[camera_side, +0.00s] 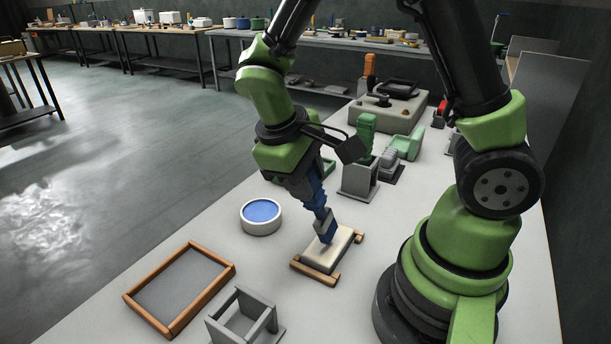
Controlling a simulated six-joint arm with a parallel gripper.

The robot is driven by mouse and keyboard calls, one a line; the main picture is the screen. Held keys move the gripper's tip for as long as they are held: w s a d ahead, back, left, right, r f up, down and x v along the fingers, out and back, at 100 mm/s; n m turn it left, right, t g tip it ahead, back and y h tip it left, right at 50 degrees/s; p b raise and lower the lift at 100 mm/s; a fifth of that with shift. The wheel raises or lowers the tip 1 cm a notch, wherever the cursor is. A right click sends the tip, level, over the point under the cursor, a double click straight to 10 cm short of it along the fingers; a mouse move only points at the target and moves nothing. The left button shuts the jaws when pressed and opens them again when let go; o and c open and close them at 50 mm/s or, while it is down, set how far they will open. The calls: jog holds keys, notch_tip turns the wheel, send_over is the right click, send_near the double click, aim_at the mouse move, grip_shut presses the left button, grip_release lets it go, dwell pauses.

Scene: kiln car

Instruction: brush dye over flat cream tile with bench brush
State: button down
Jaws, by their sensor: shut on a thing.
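The flat cream tile (318,255) lies on two brown wooden rails (316,271) on the white bench. My gripper (318,199) is above the tile and shut on the blue bench brush (325,222). The brush points down, and its lower end is at the far part of the tile's top; I cannot tell whether it touches. A round white bowl (261,227) of blue dye (262,211) stands to the left of the tile. The tile's visible top looks cream, with the part under the brush hidden.
A wood-framed grey tray (180,287) and a grey open stand (243,318) are at the front left. Behind the tile stand a grey holder with a green-handled tool (366,130), a green item (407,145) and a beige boxy unit (388,112). Bare bench lies between bowl and tray.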

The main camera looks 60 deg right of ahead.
dwell(0.4)
jog(key=shift+w+d, duration=1.05)
jog(key=shift+d, duration=0.05)
jog(key=shift+f, duration=0.55)
dwell(0.4)
jog(key=shift+s, duration=0.7)
jog(key=shift+s, duration=0.7)
